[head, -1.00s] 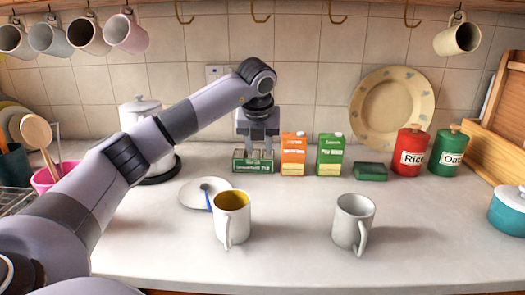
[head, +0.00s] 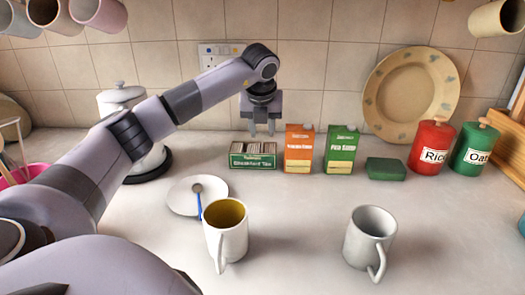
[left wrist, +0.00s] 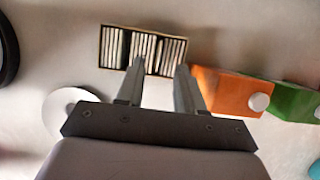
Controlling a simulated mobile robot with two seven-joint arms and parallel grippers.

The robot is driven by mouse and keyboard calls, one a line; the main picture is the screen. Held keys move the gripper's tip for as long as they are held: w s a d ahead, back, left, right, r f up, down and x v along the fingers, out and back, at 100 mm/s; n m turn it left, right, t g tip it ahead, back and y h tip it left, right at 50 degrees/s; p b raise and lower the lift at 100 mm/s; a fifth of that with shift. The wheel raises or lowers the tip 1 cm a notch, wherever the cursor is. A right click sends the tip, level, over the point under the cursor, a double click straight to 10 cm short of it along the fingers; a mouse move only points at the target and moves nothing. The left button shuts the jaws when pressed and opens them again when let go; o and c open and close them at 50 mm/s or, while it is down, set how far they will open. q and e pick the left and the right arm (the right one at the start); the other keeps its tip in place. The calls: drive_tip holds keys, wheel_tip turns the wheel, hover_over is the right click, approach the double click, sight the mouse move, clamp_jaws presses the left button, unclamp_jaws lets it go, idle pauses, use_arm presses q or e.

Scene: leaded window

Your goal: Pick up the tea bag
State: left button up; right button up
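A green box of tea (head: 252,163) labelled Breakfast Tea stands open-topped on the counter near the back wall. Rows of pale tea bags (left wrist: 145,46) fill its compartments, seen from above in the left wrist view. My left gripper (head: 262,131) hangs pointing down over or just behind the box in the head view. In the left wrist view its two fingers (left wrist: 155,80) are apart with nothing visible between them, and their tips overlap the box's near edge in the picture. The exact height of the tips above the tea bags cannot be told. My right gripper is not in view.
An orange carton (head: 299,149) and a green carton (head: 340,150) stand right of the tea box. A saucer with a spoon (head: 180,197) and a mug (head: 227,231) are in front, and another mug (head: 369,241) is at right. The counter between the mugs is clear.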

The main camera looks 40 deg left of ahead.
sight(262, 152)
use_arm(q)
drive_tip(key=x, duration=0.4)
drive_tip(key=shift+w+a+p, duration=0.1)
drive_tip(key=shift+a+p, duration=0.05)
drive_tip(key=shift+p, duration=0.15)
clamp_jaws()
